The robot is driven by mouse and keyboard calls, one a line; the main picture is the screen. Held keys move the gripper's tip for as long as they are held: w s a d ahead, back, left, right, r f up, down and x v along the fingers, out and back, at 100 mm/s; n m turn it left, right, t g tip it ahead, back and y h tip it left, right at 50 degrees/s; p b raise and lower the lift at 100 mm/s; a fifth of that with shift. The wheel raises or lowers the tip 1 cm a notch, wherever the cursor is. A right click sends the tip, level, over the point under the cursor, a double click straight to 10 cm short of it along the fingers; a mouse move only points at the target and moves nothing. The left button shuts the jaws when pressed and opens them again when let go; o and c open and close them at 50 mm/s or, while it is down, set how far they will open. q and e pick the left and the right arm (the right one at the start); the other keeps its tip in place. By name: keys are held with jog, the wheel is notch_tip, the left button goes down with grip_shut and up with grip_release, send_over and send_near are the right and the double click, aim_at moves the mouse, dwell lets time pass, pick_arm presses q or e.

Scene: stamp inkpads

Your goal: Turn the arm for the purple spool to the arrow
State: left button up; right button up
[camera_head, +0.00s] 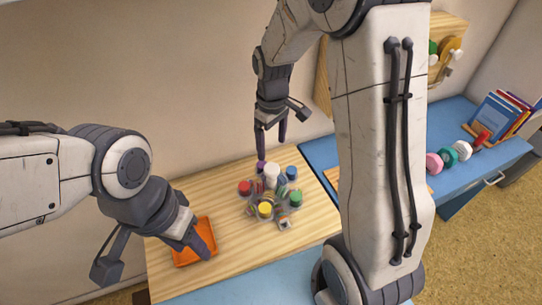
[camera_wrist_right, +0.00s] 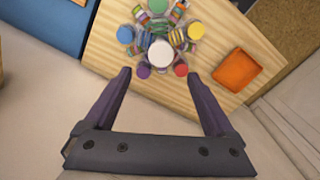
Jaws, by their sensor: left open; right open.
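A carousel with a white hub (camera_head: 272,170) stands on the wooden board, with several coloured tops on arms around it. The purple spool (camera_head: 260,166) is on its far side, below my right gripper; in the right wrist view the purple spool (camera_wrist_right: 143,71) lies just beyond the fingertips, left of centre. My right gripper (camera_head: 271,138) is open and empty above the carousel; its two fingers also show in the right wrist view (camera_wrist_right: 160,74). My left gripper (camera_head: 153,257) is open, with one finger over an orange tray. I cannot make out the arrow.
The orange tray (camera_head: 179,258) lies on the left of the wooden board (camera_head: 224,250). Red (camera_head: 245,187), blue (camera_head: 291,172), green (camera_head: 295,197) and yellow (camera_head: 265,209) tops surround the hub. A blue table (camera_head: 462,184) with dumbbells and books is at the right.

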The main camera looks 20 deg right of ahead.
aim_at(272, 168)
notch_tip(272, 168, down, 9)
jog(key=shift+s+f+p, duration=0.1)
jog(key=shift+p, duration=0.55)
grip_shut()
